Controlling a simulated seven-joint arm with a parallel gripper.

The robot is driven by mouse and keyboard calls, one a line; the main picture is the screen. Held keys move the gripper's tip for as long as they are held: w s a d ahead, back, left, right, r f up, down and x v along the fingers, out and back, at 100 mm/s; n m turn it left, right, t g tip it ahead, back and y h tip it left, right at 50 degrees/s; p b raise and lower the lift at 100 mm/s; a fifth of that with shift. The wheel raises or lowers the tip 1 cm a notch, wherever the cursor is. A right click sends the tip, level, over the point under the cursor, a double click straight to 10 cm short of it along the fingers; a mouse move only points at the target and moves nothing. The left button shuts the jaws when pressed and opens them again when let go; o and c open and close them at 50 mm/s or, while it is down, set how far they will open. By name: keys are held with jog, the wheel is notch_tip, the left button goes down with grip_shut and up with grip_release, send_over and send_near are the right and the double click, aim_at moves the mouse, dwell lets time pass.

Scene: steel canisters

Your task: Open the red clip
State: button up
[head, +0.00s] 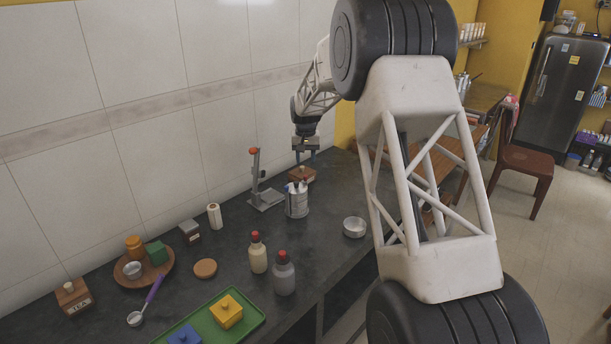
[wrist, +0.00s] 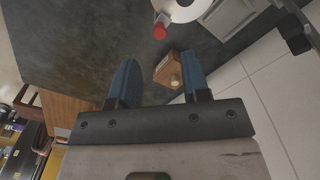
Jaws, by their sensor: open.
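I cannot pick out a red clip for certain in either view. My gripper (head: 305,157) is open and empty at the far end of the counter, above a small wooden box (head: 303,175). In the wrist view the gripper (wrist: 158,62) has its blue fingers spread, with the wooden box (wrist: 167,72) showing between and beyond them. Red parts in view are the knob (head: 253,150) on a grey lever stand (head: 265,198), and a red-tipped item (wrist: 160,31) by a white round thing in the wrist view. A steel canister (head: 297,208) holding several small items stands near the box.
Two red-capped bottles (head: 258,254) (head: 284,274), a metal bowl (head: 354,227) and a white roll (head: 215,216) stand on the dark counter. A round wooden tray (head: 128,282) and a green tray (head: 250,322) are nearer. The tiled wall (head: 140,100) runs along the back.

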aim_at(306, 176)
jog(key=shift+f, duration=3.5)
grip_shut()
